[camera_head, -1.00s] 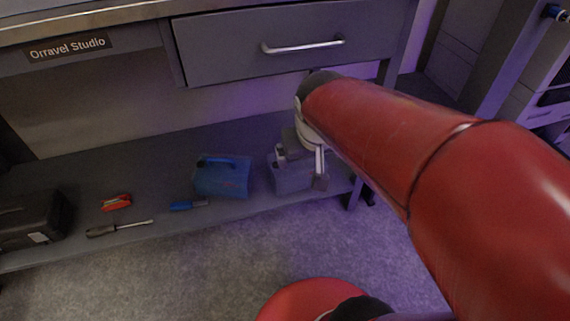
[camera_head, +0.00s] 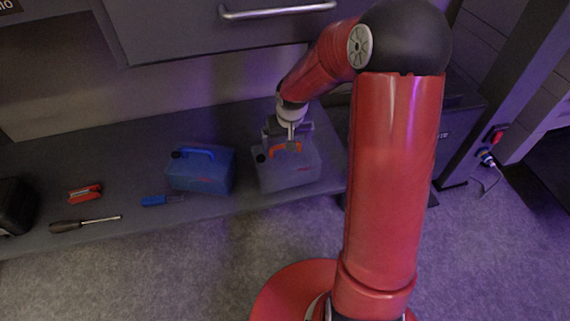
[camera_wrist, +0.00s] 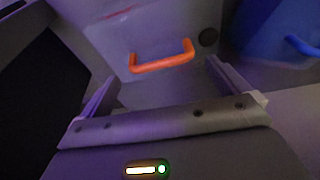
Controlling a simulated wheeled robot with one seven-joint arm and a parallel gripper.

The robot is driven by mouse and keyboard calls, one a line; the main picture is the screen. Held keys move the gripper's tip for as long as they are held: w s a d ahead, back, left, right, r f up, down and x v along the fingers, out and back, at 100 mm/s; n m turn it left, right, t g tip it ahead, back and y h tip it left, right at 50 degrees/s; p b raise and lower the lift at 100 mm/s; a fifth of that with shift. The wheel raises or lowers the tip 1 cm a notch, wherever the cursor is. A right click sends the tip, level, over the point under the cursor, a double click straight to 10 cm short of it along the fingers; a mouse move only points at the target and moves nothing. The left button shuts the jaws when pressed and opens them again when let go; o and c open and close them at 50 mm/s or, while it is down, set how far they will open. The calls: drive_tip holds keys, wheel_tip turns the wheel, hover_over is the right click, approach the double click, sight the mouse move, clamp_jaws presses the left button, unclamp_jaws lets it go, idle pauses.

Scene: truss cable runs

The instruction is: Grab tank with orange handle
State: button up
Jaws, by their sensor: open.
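The grey tank (camera_head: 290,177) with the orange handle (camera_head: 287,147) stands on the low shelf in the head view. A dark round cap sits beside its handle. My gripper (camera_head: 283,140) is just above and behind the handle, pointing down. In the wrist view, the orange handle (camera_wrist: 161,62) lies across the picture just beyond the tips of my gripper (camera_wrist: 164,75). The fingers are spread wide, with nothing between them. The tank's grey body (camera_wrist: 165,25) fills the view behind the handle.
A blue tank with a blue handle (camera_head: 203,172) stands left of the grey one. A screwdriver (camera_head: 85,224), a red tool (camera_head: 85,193) and a blue-handled tool (camera_head: 160,200) lie on the shelf (camera_head: 120,160). The drawer front (camera_head: 200,35) overhangs it. A dark box (camera_head: 12,207) stands far left.

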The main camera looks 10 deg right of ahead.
sight(285, 160)
drive_tip(key=b+x, duration=0.1)
drive_tip(key=x, duration=0.4)
drive_tip(key=shift+r, duration=0.1)
drive_tip(key=c, duration=1.2)
drive_tip(key=shift+o, duration=0.2)
